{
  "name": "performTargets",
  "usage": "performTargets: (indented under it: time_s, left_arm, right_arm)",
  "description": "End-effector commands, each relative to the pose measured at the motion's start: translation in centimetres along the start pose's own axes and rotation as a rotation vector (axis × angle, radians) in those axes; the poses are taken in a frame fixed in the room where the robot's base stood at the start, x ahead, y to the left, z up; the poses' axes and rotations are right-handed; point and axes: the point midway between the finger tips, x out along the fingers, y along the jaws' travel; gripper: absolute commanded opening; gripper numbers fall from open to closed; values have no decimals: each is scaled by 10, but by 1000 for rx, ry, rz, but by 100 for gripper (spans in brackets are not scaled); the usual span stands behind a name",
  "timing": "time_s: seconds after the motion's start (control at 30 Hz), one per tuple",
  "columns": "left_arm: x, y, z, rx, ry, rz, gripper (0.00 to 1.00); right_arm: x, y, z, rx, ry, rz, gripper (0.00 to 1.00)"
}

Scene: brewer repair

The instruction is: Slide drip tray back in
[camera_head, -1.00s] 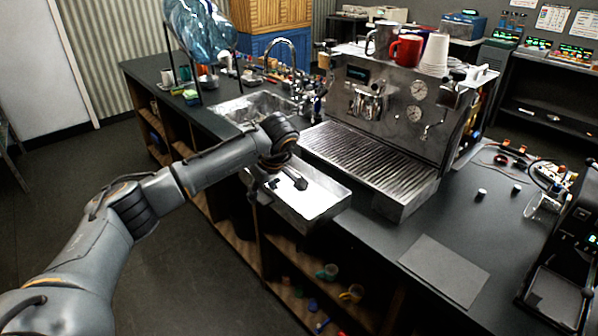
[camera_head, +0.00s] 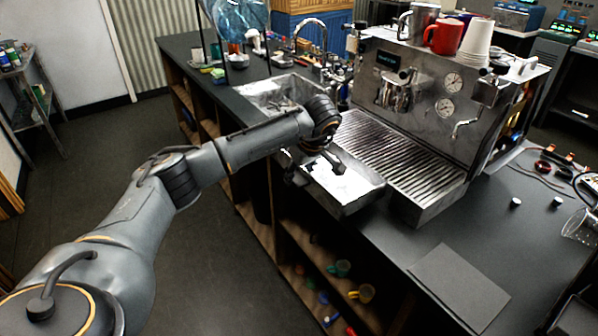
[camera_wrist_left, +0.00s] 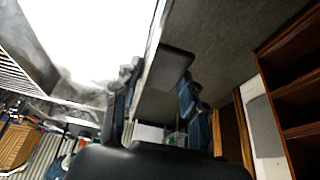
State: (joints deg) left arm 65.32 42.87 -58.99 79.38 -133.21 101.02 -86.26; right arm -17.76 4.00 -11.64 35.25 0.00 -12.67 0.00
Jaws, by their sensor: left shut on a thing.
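The metal drip tray (camera_head: 358,196) is pulled out from the front of the espresso machine (camera_head: 440,88) and overhangs the counter's front edge. The ribbed grate (camera_head: 398,152) of the machine's base lies just behind it. My left gripper (camera_head: 300,175) is at the tray's outer, front-left end, partly hidden by my wrist. In the left wrist view my left gripper (camera_wrist_left: 155,105) has its fingers on either side of the tray's wall, shut on it. The bright tray floor (camera_wrist_left: 95,35) fills the upper left there. My right gripper is not in view.
A sink with a tap (camera_head: 300,50) is left of the machine. Red and steel mugs and cups stand on the machine. A dark flat mat (camera_head: 458,287) lies on the counter at right. Open shelves (camera_head: 300,250) with several colored cups are below.

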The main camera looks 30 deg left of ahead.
Motion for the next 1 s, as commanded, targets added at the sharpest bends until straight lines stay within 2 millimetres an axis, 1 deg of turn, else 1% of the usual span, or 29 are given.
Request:
performTargets:
  time_s: [0.03, 0.27, 0.5, 1.0]
  left_arm:
    - [6, 0, 2, 0, 0, 1, 0]
    - [21, 0, 9, 0, -1, 1, 0]
    - [34, 0, 14, -1, 0, 2, 0]
    - [36, 0, 15, -1, 0, 1, 0]
  right_arm:
    - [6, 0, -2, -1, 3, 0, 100]
    - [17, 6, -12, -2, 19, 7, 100]
    - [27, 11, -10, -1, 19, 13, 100]
    - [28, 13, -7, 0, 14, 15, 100]
